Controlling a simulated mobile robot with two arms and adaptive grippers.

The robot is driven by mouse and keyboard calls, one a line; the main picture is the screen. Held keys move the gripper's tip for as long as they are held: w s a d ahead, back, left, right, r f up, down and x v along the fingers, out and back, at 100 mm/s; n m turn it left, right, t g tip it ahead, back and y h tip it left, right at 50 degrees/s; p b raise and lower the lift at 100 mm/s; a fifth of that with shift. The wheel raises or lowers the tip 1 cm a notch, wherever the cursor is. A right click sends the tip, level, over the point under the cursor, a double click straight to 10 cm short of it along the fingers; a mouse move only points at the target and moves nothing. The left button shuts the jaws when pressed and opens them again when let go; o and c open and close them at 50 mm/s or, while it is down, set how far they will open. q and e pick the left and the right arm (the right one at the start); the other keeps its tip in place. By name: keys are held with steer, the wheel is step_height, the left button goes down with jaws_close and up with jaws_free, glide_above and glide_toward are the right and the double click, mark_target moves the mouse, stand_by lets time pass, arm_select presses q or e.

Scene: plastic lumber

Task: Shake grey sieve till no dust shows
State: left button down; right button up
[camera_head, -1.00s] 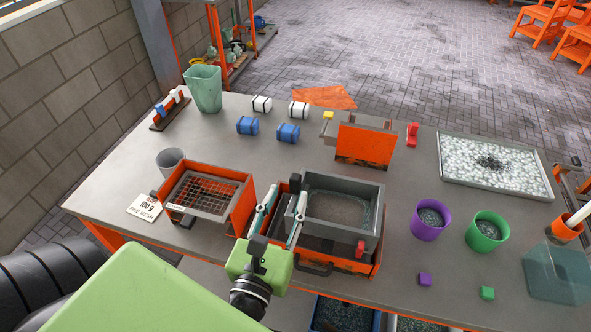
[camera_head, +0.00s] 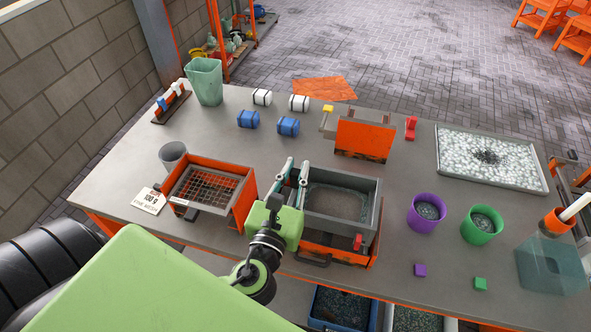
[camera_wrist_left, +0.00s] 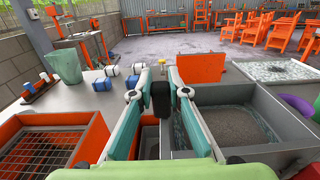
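The grey sieve (camera_head: 374,190) is a rectangular grey frame over an orange-sided box (camera_head: 345,257) at the table's front middle. Grey-brown fine material lies inside it, with speckled edges; the sieve also shows at the right of the left wrist view (camera_wrist_left: 276,115). My left gripper (camera_head: 297,166) is at the sieve's left side. Its two teal fingers (camera_wrist_left: 161,85) stand on either side of a dark handle (camera_wrist_left: 162,102) and appear closed on it. The sieve looks level. The fingers partly hide the box's left part. My right gripper is not in view.
An orange-framed mesh sieve (camera_head: 243,205) stands close on the left, by a "100 g fine mesh" card (camera_head: 148,201). Purple (camera_head: 426,212) and green (camera_head: 481,224) cups stand right. A tray of pale pellets (camera_head: 540,186) is at the back right.

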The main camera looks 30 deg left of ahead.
arm_select(q)
steer(key=shift+s+a, duration=0.2)
steer(key=shift+a, duration=0.55)
steer(key=shift+s+a, duration=0.15)
steer(key=shift+a, duration=0.65)
steer(key=shift+s+a, duration=0.2)
steer(key=shift+a, duration=0.55)
steer(key=c, duration=1.9)
jaws_free()
steer(key=shift+d, duration=0.1)
steer(key=v, duration=1.2)
